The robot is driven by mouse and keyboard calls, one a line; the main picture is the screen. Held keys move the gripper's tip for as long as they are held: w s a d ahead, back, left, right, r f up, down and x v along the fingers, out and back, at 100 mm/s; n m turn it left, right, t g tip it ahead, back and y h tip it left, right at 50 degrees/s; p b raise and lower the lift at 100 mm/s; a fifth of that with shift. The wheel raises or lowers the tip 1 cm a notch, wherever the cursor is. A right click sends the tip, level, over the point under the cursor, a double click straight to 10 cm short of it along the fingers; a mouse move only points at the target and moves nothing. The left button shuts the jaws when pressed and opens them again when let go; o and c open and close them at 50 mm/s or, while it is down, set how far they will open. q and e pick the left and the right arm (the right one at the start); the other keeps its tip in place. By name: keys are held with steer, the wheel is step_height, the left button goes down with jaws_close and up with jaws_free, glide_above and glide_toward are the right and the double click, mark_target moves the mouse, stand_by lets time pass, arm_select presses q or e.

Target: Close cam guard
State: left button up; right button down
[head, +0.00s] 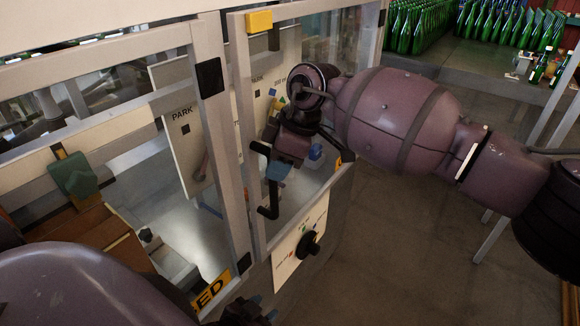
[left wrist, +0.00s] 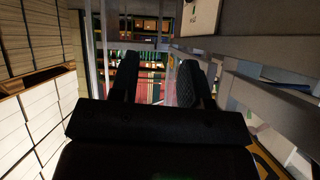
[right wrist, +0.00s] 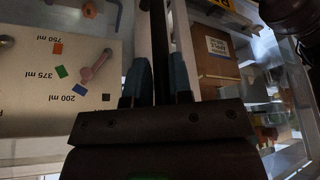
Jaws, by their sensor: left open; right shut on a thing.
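The cam guard (head: 243,130) is a pale metal-framed clear door on the machine, with a yellow block (head: 259,21) at its top. Its free-side upright stands close beside the machine's post (head: 212,120); I cannot tell whether they touch. A black bar handle (head: 269,207) is fixed to the guard. My right gripper (head: 278,171) is shut on this handle. In the right wrist view the dark handle (right wrist: 160,45) runs between the blue-grey fingertips (right wrist: 160,82). My left gripper (head: 256,310) is low at the bottom edge, open and empty; its parted fingers show in the left wrist view (left wrist: 153,80).
PARK-marked plates (head: 183,135) stand behind the clear panes. Green bottles (head: 505,22) fill a table at the back right. Open floor (head: 400,235) lies right of the machine. Stacked pale boxes (left wrist: 30,110) show in the left wrist view.

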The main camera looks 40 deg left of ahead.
steer(key=shift+s+a+r, duration=0.25)
steer(key=shift+s+a, duration=0.2)
steer(key=shift+s, duration=0.15)
steer(key=c, duration=1.4)
jaws_free()
steer(key=o, duration=0.3)
steer(key=shift+s+a, duration=0.1)
steer(key=shift+a, duration=0.35)
steer(key=shift+o, duration=0.2)
steer(key=shift+d, duration=0.1)
steer(key=shift+f, duration=0.1)
steer(key=shift+d, duration=0.1)
steer(key=v, duration=1.1)
steer(key=shift+f, duration=0.15)
